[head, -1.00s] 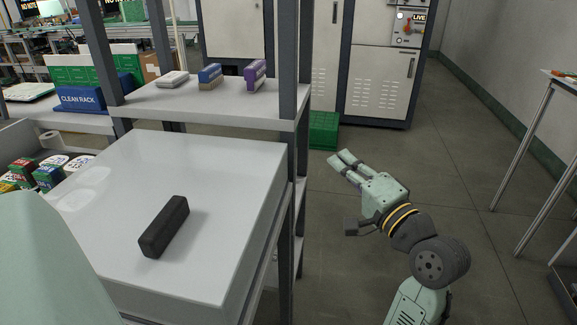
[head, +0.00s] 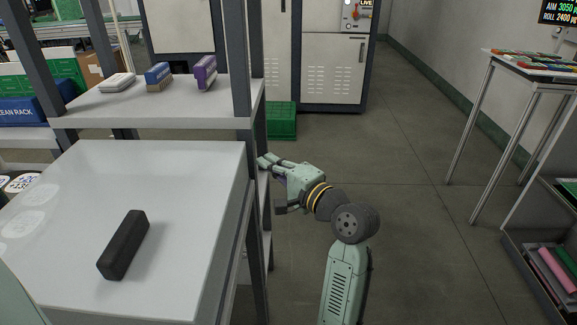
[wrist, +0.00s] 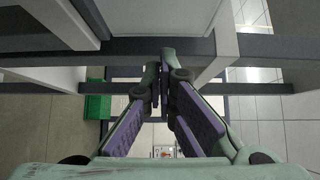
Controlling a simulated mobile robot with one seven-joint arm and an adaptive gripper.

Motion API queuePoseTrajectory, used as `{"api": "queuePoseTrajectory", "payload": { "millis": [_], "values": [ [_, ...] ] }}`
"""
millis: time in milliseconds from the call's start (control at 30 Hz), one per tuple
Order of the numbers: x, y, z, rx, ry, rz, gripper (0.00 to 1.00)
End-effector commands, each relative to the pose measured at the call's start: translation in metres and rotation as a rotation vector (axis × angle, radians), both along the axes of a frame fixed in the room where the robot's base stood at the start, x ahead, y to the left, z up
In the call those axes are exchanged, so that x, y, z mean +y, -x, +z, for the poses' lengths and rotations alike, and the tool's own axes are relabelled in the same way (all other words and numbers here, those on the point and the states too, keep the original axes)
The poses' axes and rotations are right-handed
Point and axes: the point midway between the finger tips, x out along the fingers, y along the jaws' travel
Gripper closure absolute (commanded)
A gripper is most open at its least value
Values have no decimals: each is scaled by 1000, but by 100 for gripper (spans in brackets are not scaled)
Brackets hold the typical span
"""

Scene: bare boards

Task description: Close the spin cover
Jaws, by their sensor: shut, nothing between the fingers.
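The spin cover appears to be the large pale grey lid (head: 180,190) at the left of the head view, with a black bar handle (head: 124,244) on its top. I cannot tell from these frames how far open it is. My gripper (head: 266,161) is shut and empty, to the right of the lid, by the dark rack post. It does not touch the handle. In the wrist view my gripper (wrist: 164,85) has its fingertips together, in front of dark frame bars.
A dark upright post (head: 242,70) stands between the lid and the open floor. A shelf (head: 160,105) behind the lid holds small boxes. A green crate (head: 282,120) sits on the floor beyond. A table (head: 530,65) stands at right; the middle floor is clear.

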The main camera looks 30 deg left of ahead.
Motion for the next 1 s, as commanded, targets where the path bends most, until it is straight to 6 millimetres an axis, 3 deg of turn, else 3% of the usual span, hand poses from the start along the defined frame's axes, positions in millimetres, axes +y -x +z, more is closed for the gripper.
{"api": "queuePoseTrajectory", "payload": {
  "millis": [633, 1000],
  "values": [
    [20, 13, 1, 2, 1, 3, 100],
    [106, 66, 5, 4, 2, 5, 100]
  ]
}}
